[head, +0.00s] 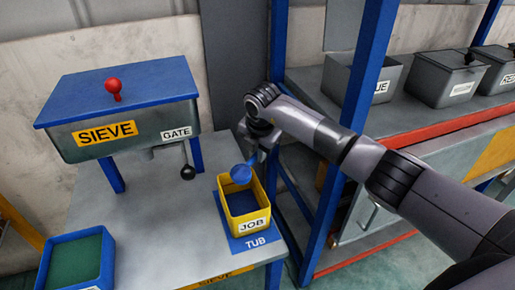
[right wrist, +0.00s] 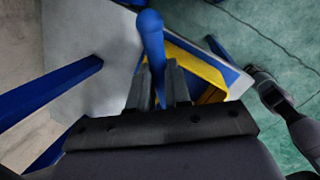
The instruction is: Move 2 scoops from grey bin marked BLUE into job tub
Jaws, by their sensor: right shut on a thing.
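My right gripper (head: 262,142) is shut on a blue scoop (head: 241,173). The scoop's round bowl is above the back part of the yellow tub marked JOB (head: 250,225). In the right wrist view the blue scoop handle (right wrist: 152,38) stands between the fingers (right wrist: 158,88), with the yellow tub (right wrist: 200,68) behind. The tub stands on a blue TUB mat (head: 225,222); its inside looks blue. I cannot tell what the bowl holds. The grey bin (head: 338,82) on the right shelf shows only "UE" of its label, behind a blue post. My left gripper is not in view.
A SIEVE box (head: 130,115) with a red knob and a GATE lever (head: 188,172) stands left of the tub. A blue tray (head: 75,262) with a green inside is front left. A blue rack post (head: 368,65) rises near my right arm. More grey bins (head: 446,80) stand right.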

